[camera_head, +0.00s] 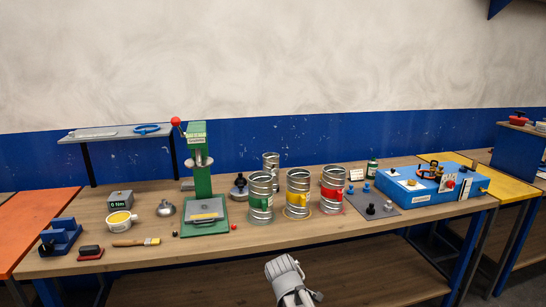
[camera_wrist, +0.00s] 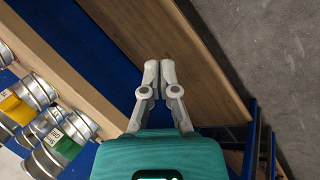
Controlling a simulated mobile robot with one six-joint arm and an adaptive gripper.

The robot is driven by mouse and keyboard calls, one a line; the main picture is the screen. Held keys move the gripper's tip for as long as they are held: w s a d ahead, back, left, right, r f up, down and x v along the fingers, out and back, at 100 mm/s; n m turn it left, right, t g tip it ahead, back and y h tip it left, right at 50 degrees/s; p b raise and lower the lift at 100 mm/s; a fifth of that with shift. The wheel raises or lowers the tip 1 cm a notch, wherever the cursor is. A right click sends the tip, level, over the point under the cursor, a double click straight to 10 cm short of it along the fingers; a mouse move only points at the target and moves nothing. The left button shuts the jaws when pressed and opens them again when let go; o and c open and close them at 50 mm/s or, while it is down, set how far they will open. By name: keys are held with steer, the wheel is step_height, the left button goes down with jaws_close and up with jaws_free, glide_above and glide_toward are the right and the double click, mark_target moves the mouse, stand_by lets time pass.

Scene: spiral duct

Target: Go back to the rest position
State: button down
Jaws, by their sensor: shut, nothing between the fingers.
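My gripper shows in the wrist view (camera_wrist: 158,68) with its two grey fingers together and nothing between them. It hangs in front of the workbench, over the lower wooden shelf (camera_wrist: 190,40). In the head view, part of my grey arm shows at the bottom middle, in front of the bench edge, and the fingertips cannot be made out there. Three spiral ducts stand upright on the bench top: one with a green tag (camera_head: 260,198), one with a yellow tag (camera_head: 298,193) and one with a red tag (camera_head: 333,188). My gripper is apart from them.
A green press (camera_head: 203,190) stands left of the ducts. A blue box (camera_head: 432,183) lies at the right. A brush (camera_head: 137,242), a tub (camera_head: 121,221) and a blue clamp (camera_head: 61,237) lie at the left. The bench's front edge (camera_head: 250,244) is close to my arm.

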steer(key=s+d+m+g+y+p, duration=0.2)
steer(key=s+d+m+g, duration=0.2)
steer(key=s+d+m, duration=0.6)
steer(key=shift+s+d+r+m+g+y, duration=0.3)
steer(key=shift+s+r+m+g+y, duration=0.1)
steer(key=shift+s+m, duration=0.55)
steer(key=shift+w, duration=0.1)
